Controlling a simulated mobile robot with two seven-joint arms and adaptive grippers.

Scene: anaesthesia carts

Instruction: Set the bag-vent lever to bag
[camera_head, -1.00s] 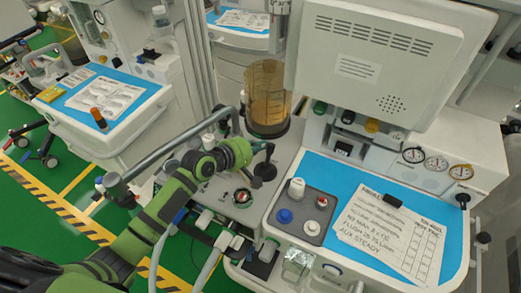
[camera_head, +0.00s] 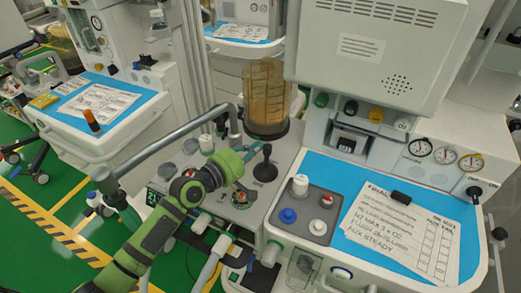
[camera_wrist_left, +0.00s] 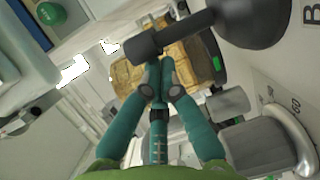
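The bag-vent lever (camera_head: 266,160) is a black lever with a knob, on the grey panel of the near machine, below the amber canister. It stands roughly upright in the head view. In the left wrist view the lever (camera_wrist_left: 175,32) reaches in from the upper right, and its knobbed end lies across the fingertips. My left gripper (camera_head: 250,153) is just left of the lever. In the wrist view its teal fingers (camera_wrist_left: 160,70) are closed together, with nothing clearly between them. I cannot tell whether they touch the lever. My right gripper is not in view.
The amber canister (camera_head: 266,95) stands right behind the lever. A grey curved tube (camera_head: 170,140) runs behind my left arm. At the right are a small grey tray (camera_head: 310,230) with knobs and a paper checklist (camera_head: 400,230) on a blue worktop. Another cart (camera_head: 60,125) stands left.

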